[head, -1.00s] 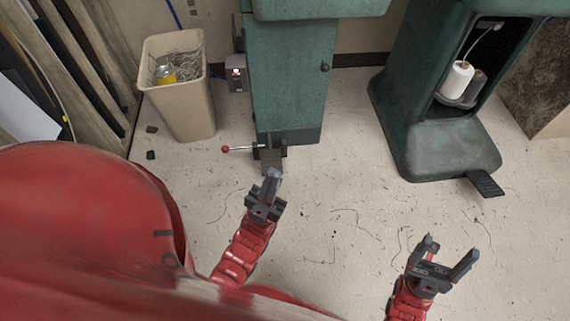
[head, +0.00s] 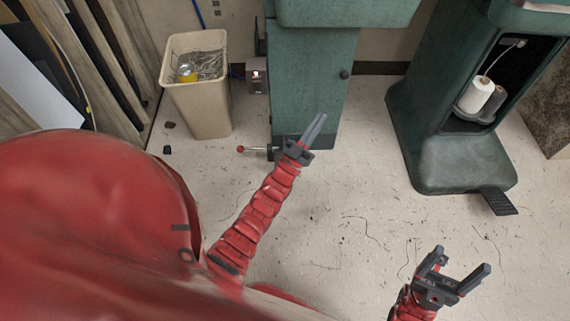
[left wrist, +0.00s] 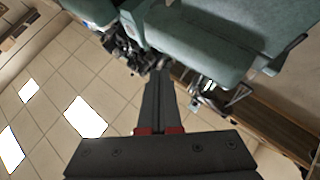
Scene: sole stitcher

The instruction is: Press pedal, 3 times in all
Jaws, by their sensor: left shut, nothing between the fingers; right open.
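My left gripper (head: 320,122) is shut and empty, in front of the foot of the left green machine (head: 312,85). Its arm and wrist cover the spot where that machine's foot pedal is, so I cannot see that pedal or tell whether I touch it. A lever with a red ball (head: 241,149) sticks out to the left there. The right machine has its own black ridged pedal (head: 499,201) at its base, apart from my grippers. In the left wrist view the shut fingers (left wrist: 158,95) point up towards the machine's head. My right gripper (head: 464,259) is open and empty over the floor.
A beige bin (head: 203,105) with scraps and a yellow can stands left of the machine, beside a small switch box (head: 257,80). Wooden boards lean at the far left. The right machine (head: 450,160) holds a white thread spool (head: 475,95).

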